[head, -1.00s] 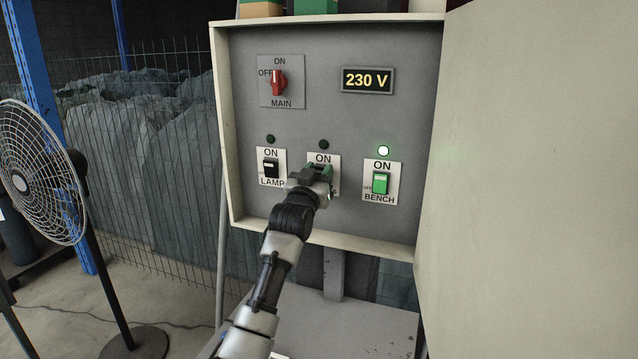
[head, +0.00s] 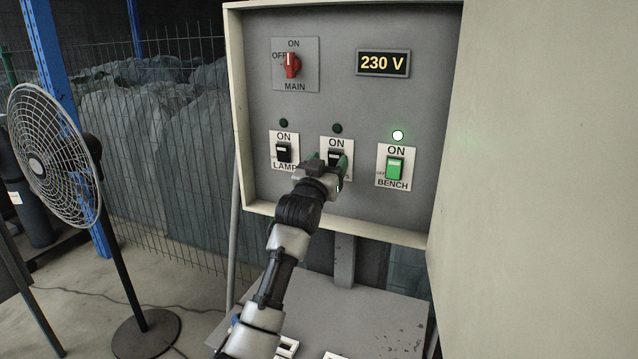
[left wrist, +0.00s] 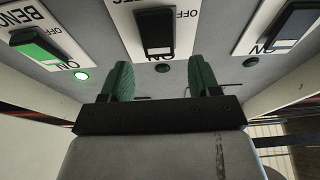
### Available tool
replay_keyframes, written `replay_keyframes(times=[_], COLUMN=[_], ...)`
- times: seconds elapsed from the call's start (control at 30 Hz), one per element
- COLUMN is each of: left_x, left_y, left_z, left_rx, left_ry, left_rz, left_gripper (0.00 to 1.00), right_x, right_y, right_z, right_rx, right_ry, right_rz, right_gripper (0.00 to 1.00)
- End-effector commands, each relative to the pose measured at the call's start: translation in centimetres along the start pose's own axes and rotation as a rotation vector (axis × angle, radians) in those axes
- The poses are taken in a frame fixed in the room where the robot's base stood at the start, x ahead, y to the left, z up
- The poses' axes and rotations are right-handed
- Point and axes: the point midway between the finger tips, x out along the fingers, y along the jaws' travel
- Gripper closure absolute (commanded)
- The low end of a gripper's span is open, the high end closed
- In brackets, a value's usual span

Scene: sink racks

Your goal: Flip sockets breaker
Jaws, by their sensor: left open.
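The sockets breaker (head: 336,156) is the middle rocker switch in the lower row of the panel. It is black with a pale strip near its ON end, and its indicator (head: 337,129) is dark. In the left wrist view, the panel appears upside down. The sockets breaker (left wrist: 155,32) lies beyond and between the two green fingers (left wrist: 160,75), with visible space between them and the rocker. My right gripper is not in view.
The black lamp switch (head: 284,152) is at left with a dark indicator. The green bench switch (head: 395,168) is at right with a lit indicator. Above are the red main knob (head: 292,65) and a 230 V display (head: 383,63). The open cabinet door (head: 540,180) bounds the right side.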

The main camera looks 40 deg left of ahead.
Motion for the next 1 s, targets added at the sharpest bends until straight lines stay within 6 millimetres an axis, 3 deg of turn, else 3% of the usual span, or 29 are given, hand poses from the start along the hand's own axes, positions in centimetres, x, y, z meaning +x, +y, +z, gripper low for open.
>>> replay_keyframes(times=[0.2,0.4,0.6,1.0], left_x=[-4.5,-7.3,-8.3,-8.3], left_y=[0.0,0.0,0.0,0.0], left_z=[0.5,0.3,0.1,0.1], left_rx=[0.001,0.0,-0.001,0.0], left_ry=[0.0,0.0,0.0,0.0], left_rz=[0.0,0.0,0.0,0.0], left_gripper=[0.38,0.38,0.38,0.38], right_x=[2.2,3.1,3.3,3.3], right_y=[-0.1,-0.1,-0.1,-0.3], right_z=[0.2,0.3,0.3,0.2], right_rx=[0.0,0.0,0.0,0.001], right_ry=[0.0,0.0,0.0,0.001], right_rz=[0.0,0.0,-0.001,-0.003], right_gripper=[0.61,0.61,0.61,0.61])
